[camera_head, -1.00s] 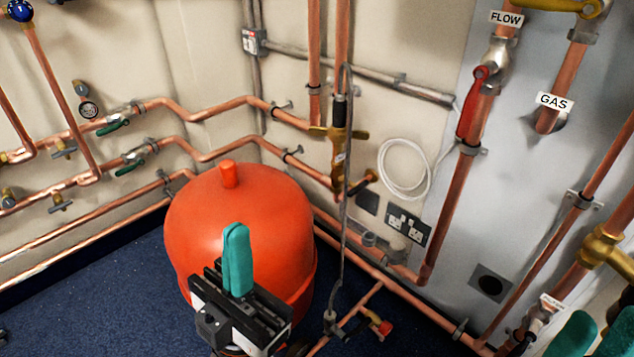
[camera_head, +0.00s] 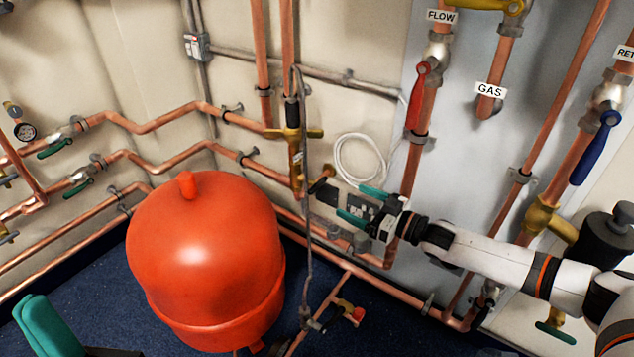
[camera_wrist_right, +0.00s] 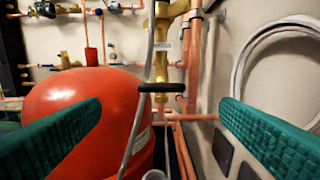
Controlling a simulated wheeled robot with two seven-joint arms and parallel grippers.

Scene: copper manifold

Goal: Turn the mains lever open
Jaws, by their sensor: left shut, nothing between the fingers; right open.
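A brass valve (camera_head: 295,140) with a small white label, too small to read, sits on the vertical copper pipe behind the orange tank. A short dark-ended lever (camera_head: 322,178) sticks out below the label; it is probably the mains lever. In the right wrist view this black lever (camera_wrist_right: 163,87) lies roughly level across the brass body, between and beyond the fingers. My right gripper (camera_head: 362,204) is open and empty, to the right of the lever and apart from it; its green fingers frame the right wrist view (camera_wrist_right: 160,105). My left gripper (camera_head: 45,325) is shut and empty at bottom left.
The orange tank (camera_head: 205,250) stands left of the valve. A thin grey hose (camera_head: 307,220) hangs in front of the valve pipe. A white cable coil (camera_head: 358,158) and sockets (camera_head: 358,205) are on the wall. Red (camera_head: 416,95) and blue (camera_head: 596,148) levers are further right.

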